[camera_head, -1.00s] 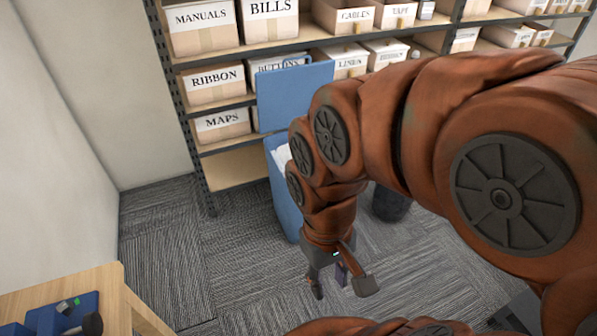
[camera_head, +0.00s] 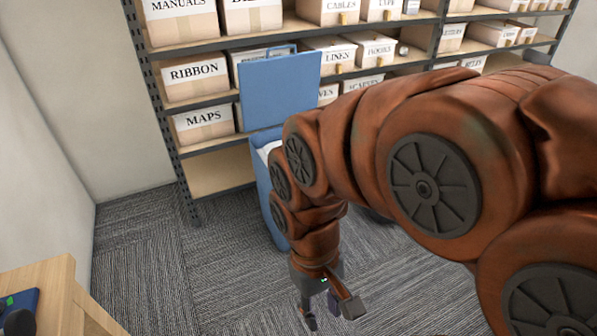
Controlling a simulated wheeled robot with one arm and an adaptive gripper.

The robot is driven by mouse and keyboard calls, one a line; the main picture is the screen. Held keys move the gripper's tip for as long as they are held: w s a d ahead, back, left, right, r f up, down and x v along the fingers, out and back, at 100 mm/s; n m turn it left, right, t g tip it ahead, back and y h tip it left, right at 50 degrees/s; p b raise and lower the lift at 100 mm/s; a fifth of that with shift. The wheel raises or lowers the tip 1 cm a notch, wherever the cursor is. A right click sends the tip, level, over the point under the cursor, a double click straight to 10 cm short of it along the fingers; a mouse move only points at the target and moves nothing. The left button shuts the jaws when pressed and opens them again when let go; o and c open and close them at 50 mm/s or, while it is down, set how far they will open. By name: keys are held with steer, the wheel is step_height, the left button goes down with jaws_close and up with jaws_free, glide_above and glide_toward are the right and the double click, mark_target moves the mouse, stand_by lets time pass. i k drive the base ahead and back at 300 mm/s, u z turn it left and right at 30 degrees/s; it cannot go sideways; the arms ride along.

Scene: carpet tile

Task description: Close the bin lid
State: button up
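The blue bin (camera_head: 268,200) stands on the carpet in front of the shelves, partly hidden behind my arm. Its blue lid (camera_head: 280,88) is open and stands upright at the back of the bin. Something pale shows inside the bin's opening. My gripper (camera_head: 328,312) hangs low in front of the bin, pointing down and apart from bin and lid. Its fingers are spread and nothing shows between them.
A shelf unit (camera_head: 218,145) with labelled boxes, such as the MAPS box (camera_head: 203,123), stands behind the bin. A wooden table (camera_head: 58,290) with a blue item is at the lower left. Carpet (camera_head: 150,245) left of the bin is clear.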

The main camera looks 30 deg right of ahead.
mark_target(274, 90)
steer(key=u, duration=0.25)
steer(key=k, duration=0.25)
steer(key=z, duration=0.75)
steer(key=i, duration=0.8)
steer(key=u, duration=0.65)
steer(key=i, duration=0.45)
steer(key=u, duration=0.35)
